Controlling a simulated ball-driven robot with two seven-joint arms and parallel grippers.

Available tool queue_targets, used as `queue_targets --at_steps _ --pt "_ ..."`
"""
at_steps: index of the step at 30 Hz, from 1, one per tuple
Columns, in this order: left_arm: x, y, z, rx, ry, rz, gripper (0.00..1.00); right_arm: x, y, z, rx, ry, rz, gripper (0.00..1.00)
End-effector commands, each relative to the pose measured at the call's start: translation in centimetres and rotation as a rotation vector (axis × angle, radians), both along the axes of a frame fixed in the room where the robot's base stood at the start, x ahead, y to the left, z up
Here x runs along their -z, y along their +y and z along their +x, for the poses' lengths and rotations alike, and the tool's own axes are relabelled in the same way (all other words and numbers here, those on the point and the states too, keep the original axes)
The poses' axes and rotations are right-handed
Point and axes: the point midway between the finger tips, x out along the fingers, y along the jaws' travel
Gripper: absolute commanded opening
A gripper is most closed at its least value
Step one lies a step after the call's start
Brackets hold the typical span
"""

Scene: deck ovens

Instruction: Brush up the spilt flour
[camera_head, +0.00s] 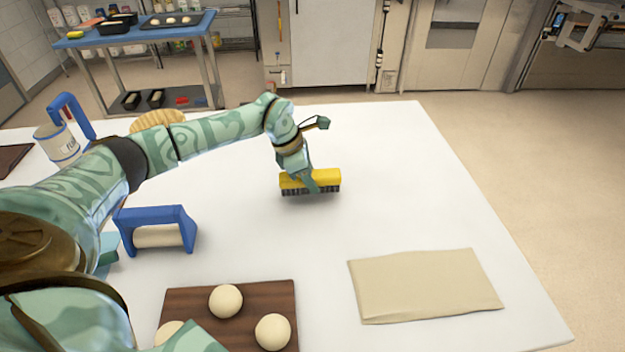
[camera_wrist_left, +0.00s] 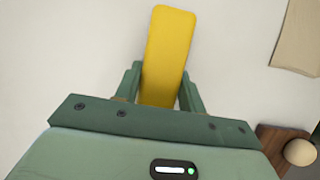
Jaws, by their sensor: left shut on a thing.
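A yellow brush (camera_head: 328,177) with dark bristles is at the middle of the white table. My left gripper (camera_head: 309,180) is shut on it, with the bristles down at or just above the table top; I cannot tell which. In the left wrist view the brush's yellow back (camera_wrist_left: 168,50) sticks out from between the two fingers of my left gripper (camera_wrist_left: 160,95). I cannot make out any flour on the white table top in either view. My right gripper is not in view.
A dough sheet (camera_head: 425,286) lies at the front right. A brown board (camera_head: 250,300) with dough balls is at the front. A blue-framed roller (camera_head: 157,234) and a blue-handled container (camera_head: 58,146) stand left. The table right of the brush is clear.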

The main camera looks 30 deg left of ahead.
Motion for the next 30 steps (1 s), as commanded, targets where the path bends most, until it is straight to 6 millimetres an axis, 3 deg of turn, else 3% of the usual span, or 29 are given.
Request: queue_targets --at_steps 18,30 --pt "-5.6 1.3 -1.2 -0.015 0.003 -0.001 0.18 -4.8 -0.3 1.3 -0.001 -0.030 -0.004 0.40" --pt "-5.6 1.4 -1.3 -0.016 0.005 -0.001 0.18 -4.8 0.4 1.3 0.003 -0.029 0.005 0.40"
